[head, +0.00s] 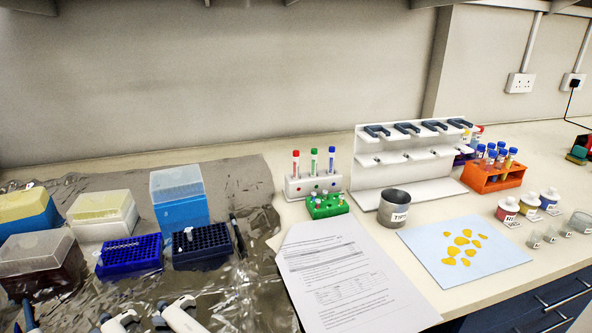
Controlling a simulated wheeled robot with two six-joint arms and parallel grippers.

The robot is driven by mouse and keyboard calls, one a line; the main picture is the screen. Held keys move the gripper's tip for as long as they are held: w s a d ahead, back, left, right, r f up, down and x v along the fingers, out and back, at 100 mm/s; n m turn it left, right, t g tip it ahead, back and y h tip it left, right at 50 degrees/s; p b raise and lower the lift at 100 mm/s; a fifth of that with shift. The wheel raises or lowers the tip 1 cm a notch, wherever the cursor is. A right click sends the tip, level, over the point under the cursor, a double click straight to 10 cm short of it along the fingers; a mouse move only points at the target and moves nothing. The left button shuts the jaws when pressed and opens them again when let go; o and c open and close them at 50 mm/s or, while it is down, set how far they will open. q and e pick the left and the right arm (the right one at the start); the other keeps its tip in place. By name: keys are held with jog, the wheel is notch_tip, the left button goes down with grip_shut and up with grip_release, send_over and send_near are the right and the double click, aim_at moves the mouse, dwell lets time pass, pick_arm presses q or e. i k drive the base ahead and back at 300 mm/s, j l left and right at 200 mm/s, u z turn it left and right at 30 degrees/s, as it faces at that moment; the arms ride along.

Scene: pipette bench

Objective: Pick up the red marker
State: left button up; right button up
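The red marker (296,163) stands upright in a white holder (293,187) near the middle of the bench. Its red cap points up, and its lower part is hidden inside the holder. A green-capped marker (314,161) and a blue-capped marker (331,160) stand to its right in the same holder. Neither of my grippers shows in the head view.
A green rack (326,206) with small tubes stands just in front of the holder. A white pipette stand (368,177) and a metal cup (394,208) are to the right. Printed paper (345,275) lies in front. Tip boxes (179,199) crowd the left.

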aim_at(295, 154)
jog(key=k+l+u, duration=0.15)
jog(key=u, duration=0.3)
jog(key=k+u, duration=0.2)
jog(key=u, duration=0.25)
jog(key=k+u, duration=0.2)
jog(key=u, duration=0.25)
